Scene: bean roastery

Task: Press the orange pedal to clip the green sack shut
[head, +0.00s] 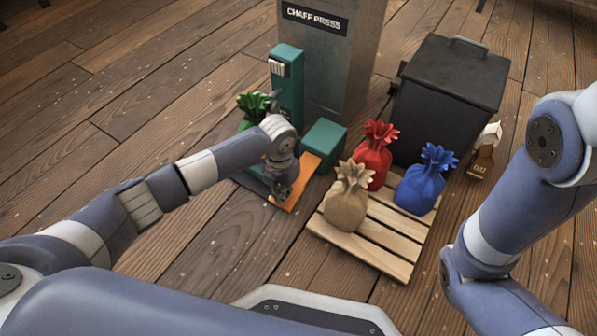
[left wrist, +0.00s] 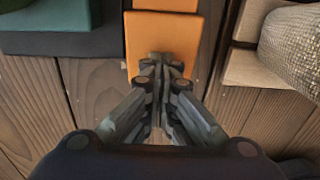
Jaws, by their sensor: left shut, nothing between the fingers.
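The orange pedal (head: 304,176) sticks out at the front of a teal clipping machine (head: 287,85). The green sack (head: 254,104) stands at the machine's left side, its lower part mostly hidden behind my left arm. My left gripper (head: 283,193) is shut and empty, pointing down at the pedal. In the left wrist view the closed fingertips (left wrist: 160,62) overlap the near part of the orange pedal (left wrist: 170,35). I cannot tell if they touch it or if it is pressed down. My right arm shows at the right, but its gripper is out of view.
A wooden pallet (head: 391,240) right of the pedal holds a tan sack (head: 346,205), a red sack (head: 375,158) and a blue sack (head: 420,184). A black bin (head: 446,100) and a grey chaff press (head: 345,60) stand behind. The plank floor at left is clear.

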